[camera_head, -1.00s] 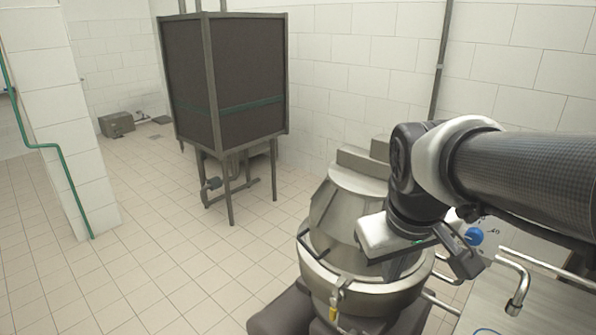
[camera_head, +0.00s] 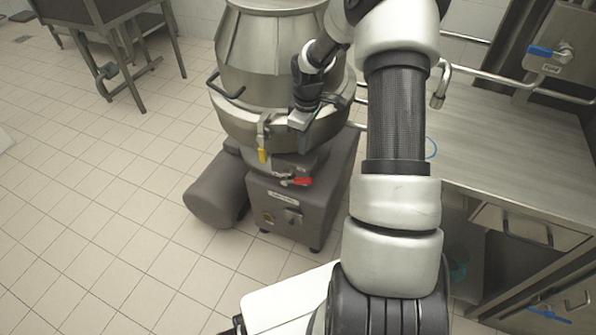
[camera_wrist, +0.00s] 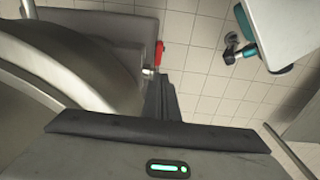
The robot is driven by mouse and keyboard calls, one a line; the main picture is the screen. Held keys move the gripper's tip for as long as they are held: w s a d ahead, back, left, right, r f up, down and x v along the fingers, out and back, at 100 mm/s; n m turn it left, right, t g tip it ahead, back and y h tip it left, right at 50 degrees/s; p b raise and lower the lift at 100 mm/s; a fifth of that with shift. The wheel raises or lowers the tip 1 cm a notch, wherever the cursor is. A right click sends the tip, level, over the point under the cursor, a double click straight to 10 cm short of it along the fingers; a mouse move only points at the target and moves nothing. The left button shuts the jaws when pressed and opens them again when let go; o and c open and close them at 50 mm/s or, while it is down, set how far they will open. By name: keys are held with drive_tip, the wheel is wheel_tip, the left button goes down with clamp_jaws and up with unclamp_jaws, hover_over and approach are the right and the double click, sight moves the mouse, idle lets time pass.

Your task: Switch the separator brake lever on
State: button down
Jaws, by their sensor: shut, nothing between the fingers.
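The separator is a large metal drum (camera_head: 265,55) on a dark grey base (camera_head: 275,205). A red-handled lever (camera_head: 300,181) sticks out to the right at the top of the base; no label for the brake can be read on it. The red handle also shows in the wrist view (camera_wrist: 159,54), just beyond my fingertips. A yellow-handled latch (camera_head: 262,154) hangs at the drum's front. My gripper (camera_head: 301,147) is shut and empty, pointing down in front of the drum, above the red lever and apart from it in the head view.
A steel table (camera_head: 500,150) with pipes along its edge stands to the right. A blue-handled valve (camera_head: 542,50) is on the wall unit at the far right. A dark motor housing (camera_head: 215,187) lies left of the base.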

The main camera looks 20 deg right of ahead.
sight(301, 180)
drive_tip(key=f, duration=0.2)
drive_tip(key=shift+w+d+f, duration=0.15)
drive_tip(key=shift+w+f, duration=0.05)
drive_tip(key=shift+f, duration=0.2)
drive_tip(key=f, duration=0.3)
drive_tip(key=f+b, duration=0.1)
drive_tip(key=f, duration=0.2)
drive_tip(key=f+b, duration=0.1)
drive_tip(key=f, duration=0.3)
drive_tip(key=shift+w+a, duration=0.2)
drive_tip(key=shift+a, duration=0.05)
drive_tip(key=shift+s+d+y, duration=0.1)
drive_tip(key=shift+y, duration=0.2)
